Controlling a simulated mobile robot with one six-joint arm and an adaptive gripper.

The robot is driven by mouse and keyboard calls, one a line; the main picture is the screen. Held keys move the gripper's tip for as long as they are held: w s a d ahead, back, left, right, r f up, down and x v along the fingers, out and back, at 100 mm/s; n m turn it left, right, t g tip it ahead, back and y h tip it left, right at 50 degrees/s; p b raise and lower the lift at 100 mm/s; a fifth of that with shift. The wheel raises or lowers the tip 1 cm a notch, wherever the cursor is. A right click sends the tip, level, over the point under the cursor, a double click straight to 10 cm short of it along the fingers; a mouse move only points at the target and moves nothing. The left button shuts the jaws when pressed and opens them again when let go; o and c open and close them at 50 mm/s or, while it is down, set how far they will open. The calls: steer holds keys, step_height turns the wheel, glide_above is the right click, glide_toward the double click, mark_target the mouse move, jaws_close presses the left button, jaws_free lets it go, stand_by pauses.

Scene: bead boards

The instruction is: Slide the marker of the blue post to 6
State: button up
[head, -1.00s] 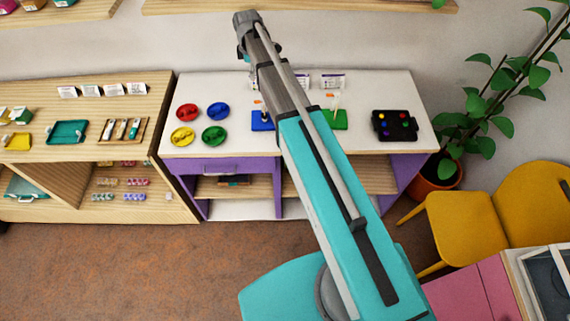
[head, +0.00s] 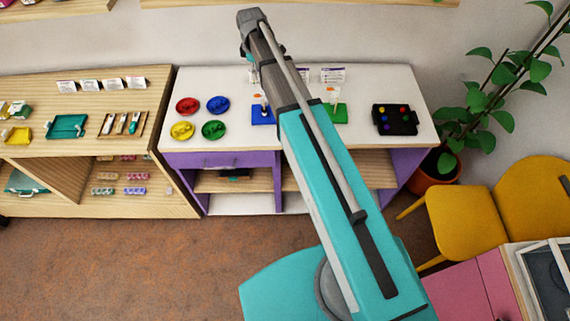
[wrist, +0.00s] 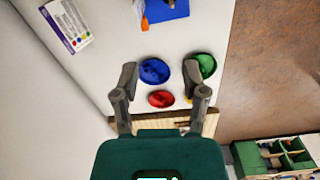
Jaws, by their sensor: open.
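The blue post's blue base (head: 263,116) stands on the white table, partly behind my arm in the head view. An orange marker (head: 260,96) shows beside its pale post; the number it points to is too small to read. In the wrist view the blue base (wrist: 168,9) and the orange marker (wrist: 145,24) are at the top edge, beyond the fingers. My gripper (wrist: 159,72) is open and empty, above the area of the colored dishes and apart from the post. In the head view its fingers cannot be made out.
The blue dish (head: 218,104), red dish (head: 187,105), yellow dish (head: 182,131) and green dish (head: 214,131) lie left of the post. A green base (head: 339,114) with another post stands to its right. A black board (head: 396,120) is farther right. Cards (head: 332,75) stand behind.

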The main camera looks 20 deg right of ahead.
steer(key=s+d+f+m+b, duration=0.3)
steer(key=s+f+m+b, duration=1)
steer(key=s+f+b, duration=1)
steer(key=shift+s+d+f+m, duration=0.2)
steer(key=shift+s+f+m, duration=0.15)
steer(key=shift+s, duration=0.35)
stand_by(0.4)
step_height(320, 180, up, 6)
steer(key=p, duration=0.5)
steer(key=shift+f+p, duration=0.15)
steer(key=shift+p, duration=0.15)
